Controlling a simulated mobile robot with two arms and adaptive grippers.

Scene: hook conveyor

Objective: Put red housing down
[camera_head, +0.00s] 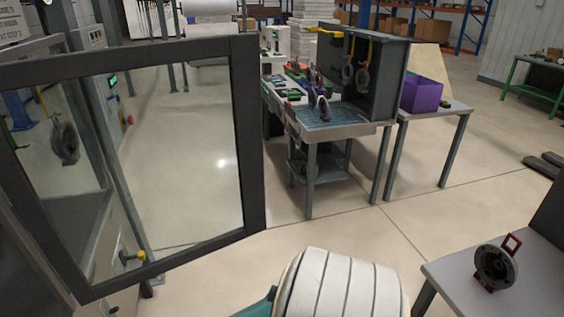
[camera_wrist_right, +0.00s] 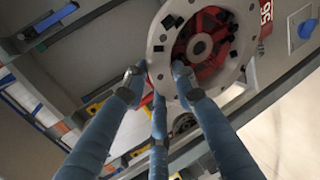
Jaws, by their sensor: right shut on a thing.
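In the right wrist view, the red housing (camera_wrist_right: 216,22) is a round part with a pale grey flange with holes and a red spoked centre. My right gripper (camera_wrist_right: 160,82) has its blue fingers shut on the flange's lower edge. Neither this gripper nor the part it holds can be made out in the head view, where a white ribbed section of my arm fills the bottom middle. My left gripper is not in view.
A framed glass door (camera_head: 247,140) stands open at left. A workbench (camera_head: 340,130) with small parts and hanging rings stands at the back, beside a purple bin (camera_head: 422,94). A grey table (camera_head: 540,275) at right holds a dark ring part with a red bracket (camera_head: 496,264). Floor between is clear.

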